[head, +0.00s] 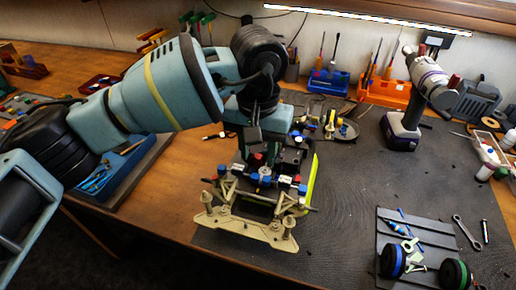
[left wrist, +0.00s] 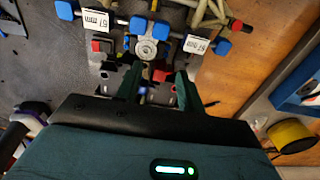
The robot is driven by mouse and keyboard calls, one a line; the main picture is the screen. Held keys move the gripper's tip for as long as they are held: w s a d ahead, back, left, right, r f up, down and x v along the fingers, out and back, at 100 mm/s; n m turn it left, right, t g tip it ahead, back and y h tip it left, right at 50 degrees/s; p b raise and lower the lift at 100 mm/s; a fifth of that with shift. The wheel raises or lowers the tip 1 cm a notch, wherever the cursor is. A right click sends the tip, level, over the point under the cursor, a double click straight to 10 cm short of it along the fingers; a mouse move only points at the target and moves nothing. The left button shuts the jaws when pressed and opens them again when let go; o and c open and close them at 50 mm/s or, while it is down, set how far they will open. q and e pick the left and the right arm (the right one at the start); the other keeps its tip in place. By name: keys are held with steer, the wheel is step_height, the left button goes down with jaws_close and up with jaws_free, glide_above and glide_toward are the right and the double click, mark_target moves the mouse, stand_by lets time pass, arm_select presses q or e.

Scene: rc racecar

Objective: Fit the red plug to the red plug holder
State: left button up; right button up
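The RC car chassis (head: 250,225) stands on the dark mat, with a beige front part, blue caps and white "57 mm" labels. My left gripper (head: 259,156) points down over its middle. In the left wrist view the two dark green fingers (left wrist: 158,88) are apart, so the gripper is open. A small red piece (left wrist: 160,75) shows between and beyond the fingertips; I cannot tell whether it is the plug or whether a finger touches it. Another red block (left wrist: 98,46) sits beside a label on the chassis; I cannot tell if it is the holder. My right gripper is not in view.
A cordless drill (head: 405,120) stands behind and right. A grey tray (head: 428,240) with wheels is at the front right. A blue bin (head: 125,165) lies left of the car. Orange (head: 383,92) and blue (head: 330,80) tool racks stand at the back.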

mark_target(259, 156)
arm_select(q)
step_height(259, 156, up, 7)
steer(key=shift+f, duration=0.2)
steer(key=shift+r+b, duration=0.3)
steer(key=shift+r, duration=0.25)
stand_by(0.5)
